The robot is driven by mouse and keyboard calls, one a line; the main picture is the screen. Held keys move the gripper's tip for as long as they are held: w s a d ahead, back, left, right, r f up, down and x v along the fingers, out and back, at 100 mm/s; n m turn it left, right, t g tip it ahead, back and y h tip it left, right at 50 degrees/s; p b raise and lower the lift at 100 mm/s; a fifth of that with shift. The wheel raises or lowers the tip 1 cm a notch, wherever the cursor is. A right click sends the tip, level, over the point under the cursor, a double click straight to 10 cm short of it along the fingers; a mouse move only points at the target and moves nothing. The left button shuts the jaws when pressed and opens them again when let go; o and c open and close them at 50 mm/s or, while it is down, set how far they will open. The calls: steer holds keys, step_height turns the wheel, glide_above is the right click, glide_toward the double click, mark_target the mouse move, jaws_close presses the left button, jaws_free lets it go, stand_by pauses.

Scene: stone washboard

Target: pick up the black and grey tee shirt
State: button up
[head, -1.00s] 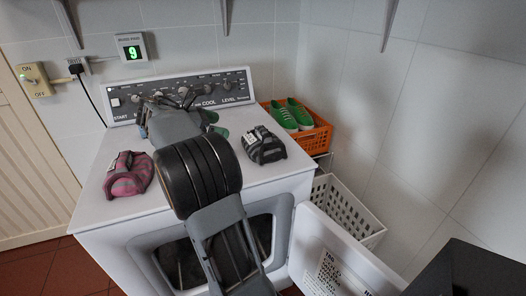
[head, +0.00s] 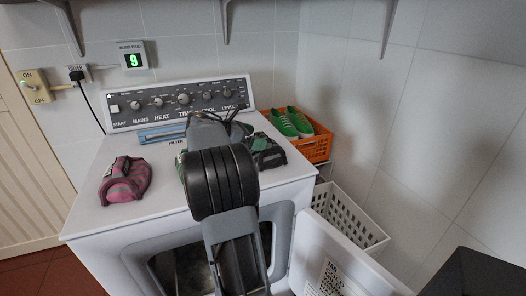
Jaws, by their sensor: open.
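The black and grey tee shirt (head: 270,158) is a folded bundle on the right part of the washing machine's white top. My arm hides its left part in the head view. My gripper (head: 230,116) is open, its thin dark fingers pointing toward the control panel. In the picture it lies above and left of the shirt. My wrist hides most of the gripper, and I cannot tell its height over the top. I see nothing held in it.
A pink and grey folded garment (head: 125,181) lies on the left of the white machine top (head: 150,212). Something green is mostly hidden behind my arm. An orange crate (head: 318,148) with green shoes (head: 297,122) stands right, above a white basket (head: 352,222). The machine door (head: 335,250) hangs open.

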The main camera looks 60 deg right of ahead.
steer(key=shift+x, duration=0.85)
steer(key=shift+r, duration=0.1)
steer(key=c, duration=0.9)
